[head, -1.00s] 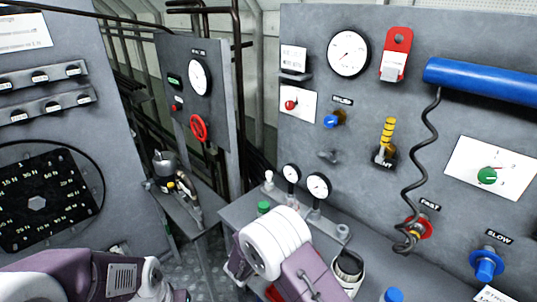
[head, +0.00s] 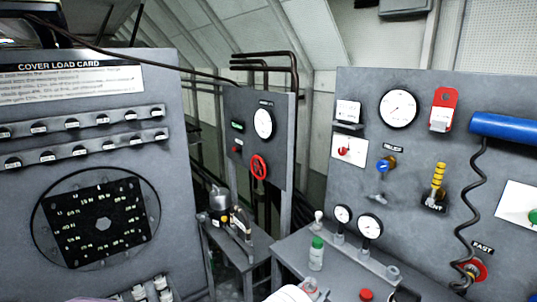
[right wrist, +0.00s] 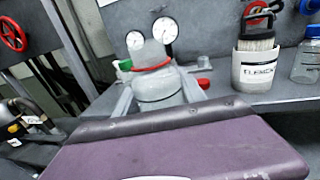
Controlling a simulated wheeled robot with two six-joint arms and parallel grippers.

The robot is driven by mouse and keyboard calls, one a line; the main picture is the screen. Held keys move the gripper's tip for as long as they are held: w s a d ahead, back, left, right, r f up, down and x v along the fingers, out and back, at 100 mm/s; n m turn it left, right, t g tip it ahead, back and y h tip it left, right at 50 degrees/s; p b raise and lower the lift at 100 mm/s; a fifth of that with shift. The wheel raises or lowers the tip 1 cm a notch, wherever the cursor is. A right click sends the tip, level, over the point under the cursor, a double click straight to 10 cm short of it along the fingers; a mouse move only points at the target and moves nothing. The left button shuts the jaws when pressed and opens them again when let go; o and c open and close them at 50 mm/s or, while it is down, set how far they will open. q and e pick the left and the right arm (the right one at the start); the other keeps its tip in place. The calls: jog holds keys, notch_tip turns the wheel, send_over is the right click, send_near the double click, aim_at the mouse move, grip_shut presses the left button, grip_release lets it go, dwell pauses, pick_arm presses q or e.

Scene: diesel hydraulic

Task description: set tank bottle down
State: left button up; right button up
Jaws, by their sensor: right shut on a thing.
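The tank bottle (right wrist: 158,87) looks pale grey and translucent, with a red ring near its top. It is between the fingers of my right gripper (right wrist: 156,95) in the right wrist view, upright or nearly so, at the bench. Whether its base touches the bench is hidden. In the head view only a white part of my right arm and a small piece of the bottle (head: 311,286) show at the bottom edge. My left gripper is out of view.
A green-capped bottle (head: 316,254) stands on the bench (head: 300,247) close behind. Two small gauges (head: 370,227) stand behind it. A red cap (right wrist: 203,84) is just right of the held bottle. A white brush pot (right wrist: 256,65) and a blue-capped clear bottle (right wrist: 306,60) stand farther right.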

jog(key=s+f, duration=0.2)
jog(key=f, duration=0.1)
jog(key=s+f, duration=0.1)
jog(key=shift+f, duration=0.15)
jog(key=s+d+f+m+g+h, duration=0.1)
jog(key=s+d+f, duration=0.1)
jog(key=s, duration=0.3)
jog(key=s+d+f+m+g+h, duration=0.1)
jog(key=s+d+f, duration=0.1)
jog(key=s, duration=0.3)
jog(key=shift+s+d, duration=0.2)
jog(key=shift+d, duration=0.7)
jog(key=shift+w, duration=0.1)
